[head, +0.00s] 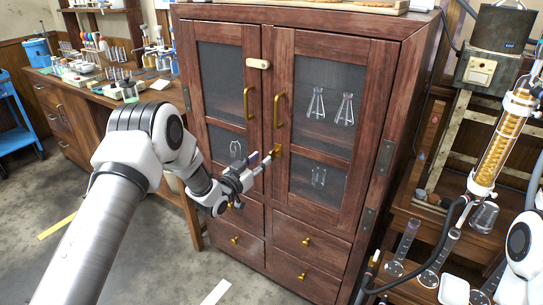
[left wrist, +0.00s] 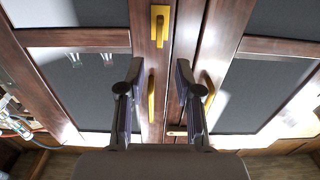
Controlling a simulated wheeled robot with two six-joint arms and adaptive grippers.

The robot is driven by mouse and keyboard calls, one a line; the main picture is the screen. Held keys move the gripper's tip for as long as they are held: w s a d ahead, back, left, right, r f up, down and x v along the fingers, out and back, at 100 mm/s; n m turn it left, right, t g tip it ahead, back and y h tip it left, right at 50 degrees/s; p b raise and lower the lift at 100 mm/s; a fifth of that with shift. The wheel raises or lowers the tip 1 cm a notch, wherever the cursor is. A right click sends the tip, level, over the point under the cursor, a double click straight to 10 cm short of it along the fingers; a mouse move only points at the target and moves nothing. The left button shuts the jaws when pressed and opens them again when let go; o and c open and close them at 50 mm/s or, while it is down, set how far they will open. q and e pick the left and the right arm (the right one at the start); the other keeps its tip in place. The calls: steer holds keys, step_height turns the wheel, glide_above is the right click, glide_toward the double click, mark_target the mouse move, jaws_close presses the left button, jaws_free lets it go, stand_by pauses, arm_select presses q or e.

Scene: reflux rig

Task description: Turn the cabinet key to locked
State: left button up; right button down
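The dark red wooden cabinet (head: 392,70) stands upright with both glazed doors closed. A brass key piece on its lock plate (head: 278,151) sits on the right door near the middle seam, below the handles. My left gripper (head: 265,157) is just in front of and left of it, open. In the left wrist view the gripper (left wrist: 160,62) has its two fingers apart with nothing between them. The brass key on its plate (left wrist: 160,24) shows beyond the fingertips, at the top middle. I cannot tell whether any finger touches it. My right gripper is out of view.
Brass door handles (head: 248,102) and (head: 278,110) stand out above the key. A cream latch piece (head: 258,63) sits higher on the doors. A cluttered workbench (head: 128,88) is at left; glass apparatus (head: 497,145) is at right. Floor in front is mostly clear.

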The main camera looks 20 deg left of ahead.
mark_target(270, 153)
arm_select(q)
steer(key=x, duration=0.7)
steer(key=shift+f, duration=0.1)
jaws_close()
